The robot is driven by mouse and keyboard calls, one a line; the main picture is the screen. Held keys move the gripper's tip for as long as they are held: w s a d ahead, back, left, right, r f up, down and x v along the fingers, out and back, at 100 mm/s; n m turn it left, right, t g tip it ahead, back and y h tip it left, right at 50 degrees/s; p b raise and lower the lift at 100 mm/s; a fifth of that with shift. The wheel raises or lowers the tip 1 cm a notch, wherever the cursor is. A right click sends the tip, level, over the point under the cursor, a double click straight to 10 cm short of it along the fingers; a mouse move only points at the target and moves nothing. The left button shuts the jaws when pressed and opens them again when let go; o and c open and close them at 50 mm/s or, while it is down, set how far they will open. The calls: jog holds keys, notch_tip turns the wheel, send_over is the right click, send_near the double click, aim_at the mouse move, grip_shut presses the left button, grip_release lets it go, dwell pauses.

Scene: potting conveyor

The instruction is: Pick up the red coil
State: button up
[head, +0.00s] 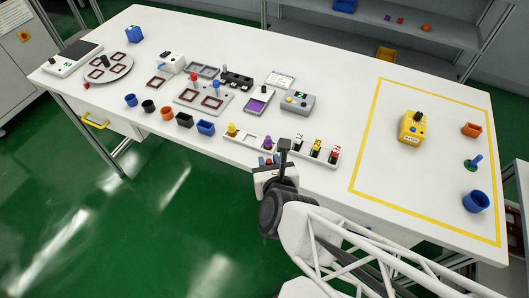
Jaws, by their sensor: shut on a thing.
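My gripper (269,163) is low over the table's front edge and is seen from behind. It is shut on a small red thing, which looks like the red coil (269,161). The gripper body hides most of it, and I cannot tell if it touches the table. Just behind is a white tray (250,142) with a yellow piece (232,130) at its left and a purple-and-orange piece (267,141) at its right.
To the right, a white rack (316,154) holds black pieces with coloured labels. Several bins, including a blue one (206,128), stand to the left. A grey box (297,103) is behind. A yellow-lined area at right holds a yellow device (412,128) and has free room.

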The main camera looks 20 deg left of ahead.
jog(key=shift+s+d, duration=0.4)
jog(key=shift+d, duration=0.05)
jog(key=shift+r, duration=0.1)
dwell(0.4)
